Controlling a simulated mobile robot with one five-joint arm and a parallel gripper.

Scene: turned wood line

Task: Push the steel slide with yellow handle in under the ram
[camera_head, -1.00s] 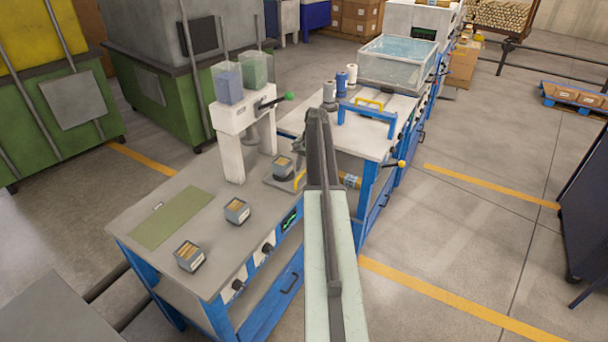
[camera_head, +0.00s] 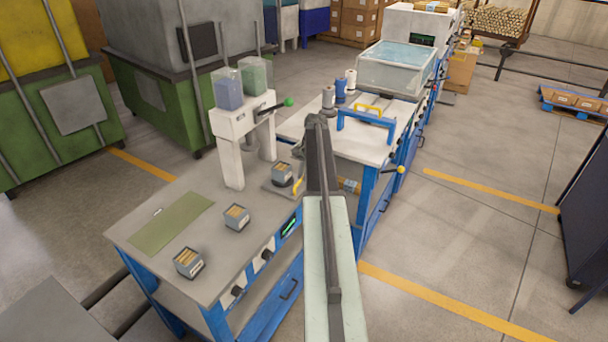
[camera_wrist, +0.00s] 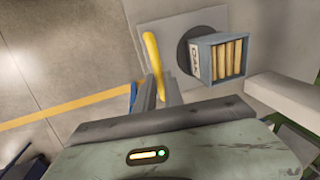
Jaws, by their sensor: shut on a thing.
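The steel slide (camera_head: 271,188) lies on the near bench at the foot of the white press, in front of its columns. It carries a small open grey box (camera_head: 282,173) of brown pieces on a dark round seat. In the wrist view the slide is a grey plate (camera_wrist: 172,27), with the box (camera_wrist: 217,58) at its right. My gripper (camera_wrist: 158,88) is shut on the upright yellow handle (camera_wrist: 152,50) at the slide's edge.
Two similar boxes stand on the bench, one in the middle (camera_head: 237,217) and one in front (camera_head: 188,262), near a green mat (camera_head: 172,221). A green-knobbed lever (camera_head: 288,103) sticks out from the press. A second bench with a blue frame (camera_head: 366,119) stands behind.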

